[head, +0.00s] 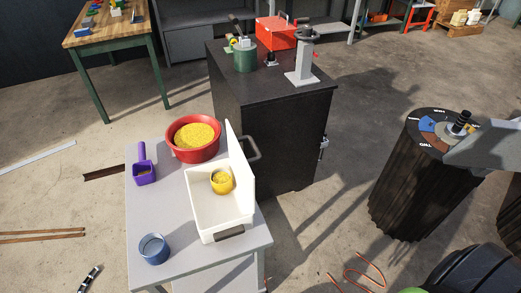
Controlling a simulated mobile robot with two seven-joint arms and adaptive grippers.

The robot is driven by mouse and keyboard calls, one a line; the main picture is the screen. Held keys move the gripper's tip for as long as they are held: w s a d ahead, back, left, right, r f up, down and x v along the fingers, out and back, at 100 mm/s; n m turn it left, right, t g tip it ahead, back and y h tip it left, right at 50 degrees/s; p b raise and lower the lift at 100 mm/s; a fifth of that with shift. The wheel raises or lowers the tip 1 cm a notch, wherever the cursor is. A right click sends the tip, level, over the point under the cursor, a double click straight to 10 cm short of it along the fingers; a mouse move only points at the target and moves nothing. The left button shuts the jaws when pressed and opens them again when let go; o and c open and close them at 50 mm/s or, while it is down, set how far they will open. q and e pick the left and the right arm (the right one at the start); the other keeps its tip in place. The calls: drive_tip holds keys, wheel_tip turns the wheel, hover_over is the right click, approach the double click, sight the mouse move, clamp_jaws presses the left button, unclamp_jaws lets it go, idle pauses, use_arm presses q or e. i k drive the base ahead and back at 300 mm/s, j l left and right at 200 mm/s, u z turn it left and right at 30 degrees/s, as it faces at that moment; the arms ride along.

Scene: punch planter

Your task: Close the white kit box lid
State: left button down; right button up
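The white kit box (207,219) stands on the light grey table, near its right edge. Its lid (240,165) is open and stands roughly upright along the box's right side. A yellow cup (222,188) with yellow grains sits inside the box. A dark patch, perhaps a latch or label, shows on the box's near wall. Neither of my grippers shows in the head view.
On the grey table (180,218) are a red bowl (183,152) of yellow grains, a purple scoop (144,174) and a blue cup (154,249). A black cabinet (285,135) with a handle stands close behind the lid. Floor to the right is partly clear.

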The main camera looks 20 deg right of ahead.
sight(246, 177)
drive_tip(key=l+u, duration=0.1)
drive_tip(key=l, duration=0.4)
drive_tip(key=k+l+u, duration=0.15)
drive_tip(key=l, duration=0.4)
drive_tip(key=l+u, duration=0.1)
drive_tip(key=l, duration=0.4)
